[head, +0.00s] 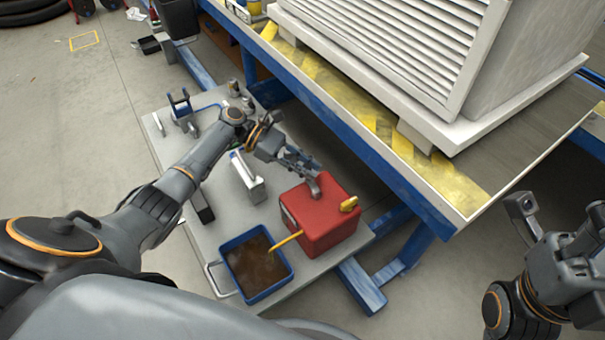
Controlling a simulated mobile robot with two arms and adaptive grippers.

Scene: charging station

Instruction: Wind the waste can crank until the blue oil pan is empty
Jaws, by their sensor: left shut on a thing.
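The red waste can (327,228) stands on the grey low platform, with a yellow cap (349,204) on its top right. A grey crank (314,186) sits on the can's top. My left gripper (307,169) is shut on the crank at the can's upper edge, and its fingers partly hide the handle. A yellow tube (286,240) runs from the can into the blue oil pan (233,243). The pan holds brown oil (258,266) across its visible bottom.
Small tools and bottles lie at the platform's (180,146) back. A blue-framed workbench (400,180) with a large white louvered unit (420,60) rises close behind the can. Floor at left is open.

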